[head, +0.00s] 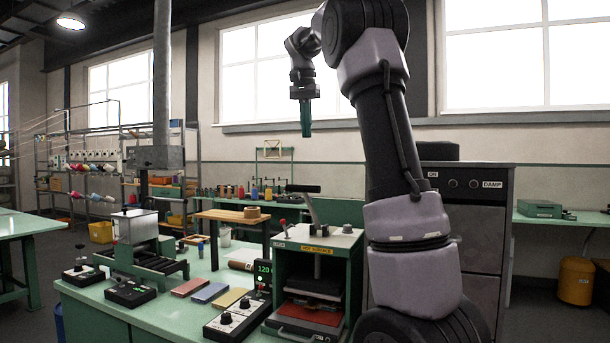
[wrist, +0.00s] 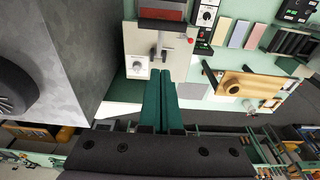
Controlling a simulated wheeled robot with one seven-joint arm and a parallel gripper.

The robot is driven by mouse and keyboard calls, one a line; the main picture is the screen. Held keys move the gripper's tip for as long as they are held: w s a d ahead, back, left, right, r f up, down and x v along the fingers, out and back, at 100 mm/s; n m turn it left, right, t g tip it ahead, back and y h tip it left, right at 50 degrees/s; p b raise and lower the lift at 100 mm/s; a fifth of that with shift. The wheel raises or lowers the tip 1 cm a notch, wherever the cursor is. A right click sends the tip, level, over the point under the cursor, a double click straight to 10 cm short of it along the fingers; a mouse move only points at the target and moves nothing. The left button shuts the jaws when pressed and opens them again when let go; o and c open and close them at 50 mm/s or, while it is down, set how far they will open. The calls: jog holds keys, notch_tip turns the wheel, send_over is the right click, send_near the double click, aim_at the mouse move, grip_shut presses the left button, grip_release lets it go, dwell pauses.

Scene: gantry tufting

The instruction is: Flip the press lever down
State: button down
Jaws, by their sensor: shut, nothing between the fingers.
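The press (head: 345,262) is a green box with a yellow "HOT SURFACE" label, standing on the bench at the lower middle of the head view. Its lever (head: 314,214) rises from the top, tilted, with a black handgrip (head: 302,188) at its upper end. My gripper (head: 306,130) points downward, high above the press and apart from the lever. In the wrist view, its green fingers (wrist: 161,75) are together with nothing between them. The press top (wrist: 137,42) and the lever (wrist: 163,44) show beyond the fingertips.
A wooden stand (head: 232,215) with a tape roll (head: 252,212) is left of the press. A grey cabinet (head: 480,230) stands at right. Space around my gripper is clear.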

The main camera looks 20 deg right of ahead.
jog(key=f, duration=0.6)
jog(key=d+f, duration=0.1)
jog(key=f, duration=0.3)
jog(key=shift+w, duration=0.4)
jog(key=shift+s+a+f, duration=0.35)
jog(key=shift+a+f, duration=0.05)
jog(key=shift+f, duration=0.25)
jog(key=shift+s+a+f, duration=0.3)
jog(key=shift+a+f, duration=0.1)
jog(key=shift+f, duration=0.2)
jog(key=shift+s+a+f, duration=0.1)
jog(key=shift+s+f, duration=0.05)
jog(key=shift+f, duration=0.2)
jog(key=shift+a, duration=0.1)
